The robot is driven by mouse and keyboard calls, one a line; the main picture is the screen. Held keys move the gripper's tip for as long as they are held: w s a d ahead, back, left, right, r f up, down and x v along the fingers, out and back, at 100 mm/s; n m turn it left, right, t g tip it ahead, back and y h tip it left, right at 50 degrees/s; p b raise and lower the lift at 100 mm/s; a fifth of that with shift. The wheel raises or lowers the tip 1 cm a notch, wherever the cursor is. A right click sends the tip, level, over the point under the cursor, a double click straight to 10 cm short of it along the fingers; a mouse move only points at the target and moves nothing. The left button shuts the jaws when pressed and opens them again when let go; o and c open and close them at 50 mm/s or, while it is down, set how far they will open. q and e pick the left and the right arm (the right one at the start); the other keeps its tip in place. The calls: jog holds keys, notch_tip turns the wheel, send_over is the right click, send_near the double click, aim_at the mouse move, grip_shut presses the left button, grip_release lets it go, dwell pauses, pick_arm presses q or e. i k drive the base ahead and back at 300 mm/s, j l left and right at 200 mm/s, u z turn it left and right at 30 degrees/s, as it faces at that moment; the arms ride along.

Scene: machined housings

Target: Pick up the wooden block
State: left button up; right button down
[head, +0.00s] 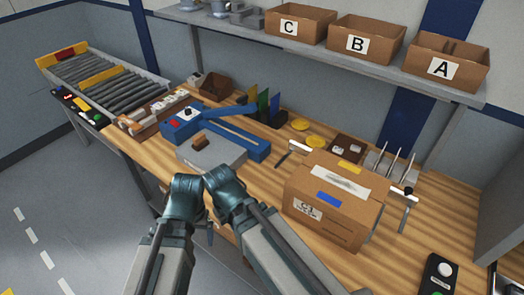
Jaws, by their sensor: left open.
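The small brown wooden block (200,142) rests on top of a grey block-shaped part (222,153) on the wooden workbench. My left gripper (187,184) is in front of the grey part, on the near side of the wooden block and apart from it. It is open, and I see nothing held in it. My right gripper (225,183) is close beside it on the right, near the grey part's front edge. Its fingers are hidden by its own wrist, so its opening does not show.
A blue fixture (235,130) stands just behind the grey part. A cardboard box (335,205) stands to the right. A roller conveyor (105,80) is at the back left. A shelf above bears bins C, B and A (447,62).

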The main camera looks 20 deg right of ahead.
aim_at(200, 142)
jog(key=j+z, duration=0.1)
jog(key=z, duration=0.6)
jog(key=i+j+z, duration=0.15)
jog(key=j+z, duration=0.4)
jog(key=j, duration=0.15)
jog(key=i+j+z, duration=0.1)
jog(key=j+z, duration=0.35)
jog(key=j, duration=1.4)
